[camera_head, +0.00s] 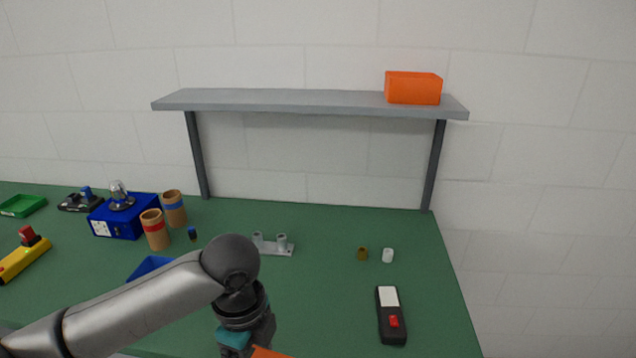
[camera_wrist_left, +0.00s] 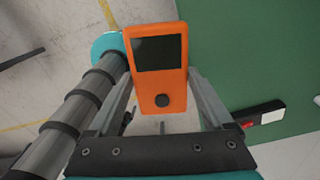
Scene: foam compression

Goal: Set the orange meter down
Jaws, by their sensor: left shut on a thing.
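My left gripper (camera_wrist_left: 158,84) is shut on the orange meter (camera_wrist_left: 174,85), with a finger on each side of it. The meter has a dark screen and a round black knob, both facing the left wrist camera. In the left wrist view it appears over the floor, overlapping the edge of the green table (camera_wrist_left: 245,50). In the head view only a small orange piece of the meter (camera_head: 268,353) shows at the bottom edge, beside my left gripper (camera_head: 250,342); the rest is out of frame. My right gripper is not in view.
A black device with a red button (camera_head: 391,325) lies at the table's front right. A grey bracket (camera_head: 273,249) and two small cylinders stand mid-table. Tubes, a blue box (camera_head: 130,222) and other items are at left. A shelf (camera_head: 300,101) bears an orange box (camera_head: 413,88).

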